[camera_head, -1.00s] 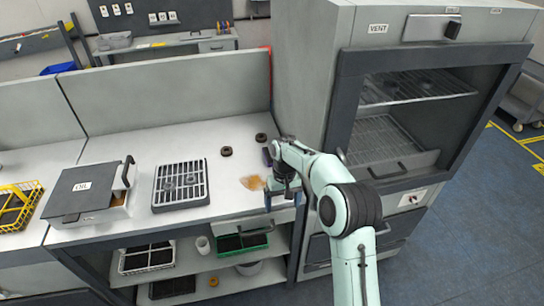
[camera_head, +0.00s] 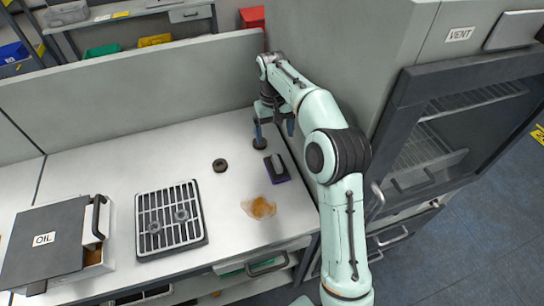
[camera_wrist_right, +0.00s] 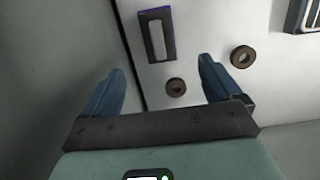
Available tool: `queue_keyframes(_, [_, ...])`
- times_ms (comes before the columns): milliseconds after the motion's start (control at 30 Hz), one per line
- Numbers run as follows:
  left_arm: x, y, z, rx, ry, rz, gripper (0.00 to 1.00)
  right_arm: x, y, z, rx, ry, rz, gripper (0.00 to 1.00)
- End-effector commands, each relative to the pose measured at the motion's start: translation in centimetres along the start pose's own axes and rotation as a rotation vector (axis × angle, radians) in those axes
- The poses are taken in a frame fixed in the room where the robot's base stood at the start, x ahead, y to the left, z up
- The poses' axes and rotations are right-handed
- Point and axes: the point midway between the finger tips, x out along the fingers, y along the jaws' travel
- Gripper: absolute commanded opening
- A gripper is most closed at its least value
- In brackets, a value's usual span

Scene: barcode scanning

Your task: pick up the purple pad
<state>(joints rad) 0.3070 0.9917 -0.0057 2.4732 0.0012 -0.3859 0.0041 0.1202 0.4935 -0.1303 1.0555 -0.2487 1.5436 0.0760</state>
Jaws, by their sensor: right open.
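The purple pad (camera_head: 277,168) lies on the white counter near the oven's side. It is a dark block with a purple rim and a pale grey handle on top. In the right wrist view the pad (camera_wrist_right: 157,34) shows ahead of the fingertips, at the top. My right gripper (camera_head: 273,131) is open, with its blue fingers pointing down behind the pad and apart from it. In the right wrist view the open fingers (camera_wrist_right: 162,75) have nothing between them but a dark ring (camera_wrist_right: 176,87) on the counter farther off. My left gripper is not in view.
Another dark ring (camera_head: 220,165) and a brown stain (camera_head: 260,208) are on the counter left of the pad. A grill rack (camera_head: 168,218) and an OIL box (camera_head: 55,245) stand farther left. The oven (camera_head: 430,130) walls the right side, the partition (camera_head: 130,88) the back.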

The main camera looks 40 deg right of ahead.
Motion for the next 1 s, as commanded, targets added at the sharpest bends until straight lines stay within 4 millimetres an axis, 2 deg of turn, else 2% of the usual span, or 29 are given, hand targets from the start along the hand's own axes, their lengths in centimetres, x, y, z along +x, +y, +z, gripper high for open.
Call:
queue_keyframes(300, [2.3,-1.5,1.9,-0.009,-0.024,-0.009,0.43,6.2,0.1,0.1,0.000,-0.008,0.001,0.92])
queue_keyframes(400, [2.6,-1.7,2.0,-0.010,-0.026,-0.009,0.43,7.4,0.1,0.1,0.000,-0.005,0.001,0.92])
queue_keyframes(633, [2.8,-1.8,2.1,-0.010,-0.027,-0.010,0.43,8.9,0.2,-0.1,0.001,-0.003,0.000,0.92])
queue_keyframes(833, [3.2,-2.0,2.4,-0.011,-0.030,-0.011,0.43,11.9,0.4,-0.6,0.000,-0.004,0.000,0.92])
queue_keyframes(1000, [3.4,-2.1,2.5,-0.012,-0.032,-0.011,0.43,13.2,0.4,-0.6,0.000,-0.002,0.000,0.92])
